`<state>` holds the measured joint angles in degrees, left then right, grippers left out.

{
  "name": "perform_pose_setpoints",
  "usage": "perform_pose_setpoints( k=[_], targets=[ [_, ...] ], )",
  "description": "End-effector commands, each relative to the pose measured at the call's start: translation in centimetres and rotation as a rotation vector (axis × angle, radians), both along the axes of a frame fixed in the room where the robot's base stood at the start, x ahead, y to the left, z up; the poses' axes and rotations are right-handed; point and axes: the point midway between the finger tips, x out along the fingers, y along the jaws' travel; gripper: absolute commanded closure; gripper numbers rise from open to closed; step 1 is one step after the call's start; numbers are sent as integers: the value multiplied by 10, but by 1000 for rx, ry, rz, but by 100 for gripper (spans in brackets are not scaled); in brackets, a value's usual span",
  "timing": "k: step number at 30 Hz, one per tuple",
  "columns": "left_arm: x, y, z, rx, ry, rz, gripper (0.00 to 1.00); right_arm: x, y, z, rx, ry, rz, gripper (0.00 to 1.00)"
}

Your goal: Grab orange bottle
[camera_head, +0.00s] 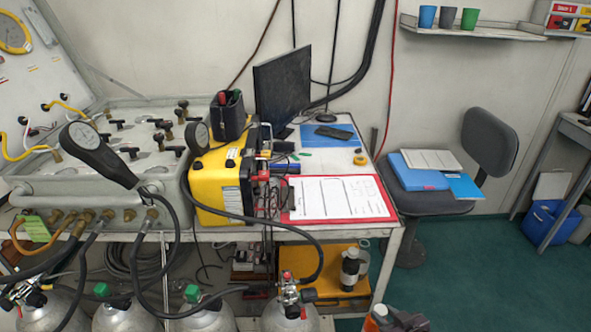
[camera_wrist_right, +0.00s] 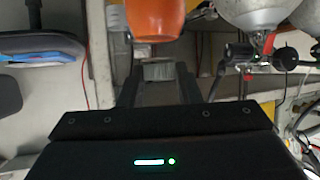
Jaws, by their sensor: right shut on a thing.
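The orange bottle (camera_wrist_right: 155,18) fills the top middle of the right wrist view, cut off by the frame edge. A grey part (camera_wrist_right: 158,70), seemingly its cap or neck, sits between the two dark fingers of my right gripper (camera_wrist_right: 158,80), which is shut on it. In the head view, my right gripper (camera_head: 402,320) is at the bottom edge, right of the bench. A small orange patch of the bottle (camera_head: 380,310) shows beside it; the rest is out of frame. My left gripper is not in view.
Silver gas cylinders (camera_head: 290,318) with valves and hoses stand at the bottom left. The bench (camera_head: 380,250) holds a yellow case (camera_head: 215,190) and a red clipboard (camera_head: 338,198). A dark chair (camera_head: 490,145) stands at right.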

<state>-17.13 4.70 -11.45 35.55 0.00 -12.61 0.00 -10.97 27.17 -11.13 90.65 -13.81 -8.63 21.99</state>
Motion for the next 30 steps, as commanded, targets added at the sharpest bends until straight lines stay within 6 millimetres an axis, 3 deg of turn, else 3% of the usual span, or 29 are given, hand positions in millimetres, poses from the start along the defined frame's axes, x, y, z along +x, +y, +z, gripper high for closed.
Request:
perform_pose_setpoints(
  k=[11, 15, 21, 30],
  targets=[
    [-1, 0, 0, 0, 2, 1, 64, 14, 16, 102, 5, -12, -137, 100],
    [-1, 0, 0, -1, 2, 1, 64, 6, 24, 152, 6, -10, -213, 100],
    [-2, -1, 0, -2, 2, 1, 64, -18, 32, 208, 8, -6, -299, 100],
    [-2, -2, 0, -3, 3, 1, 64, -44, 38, 245, 4, -4, -348, 100]
  ],
)
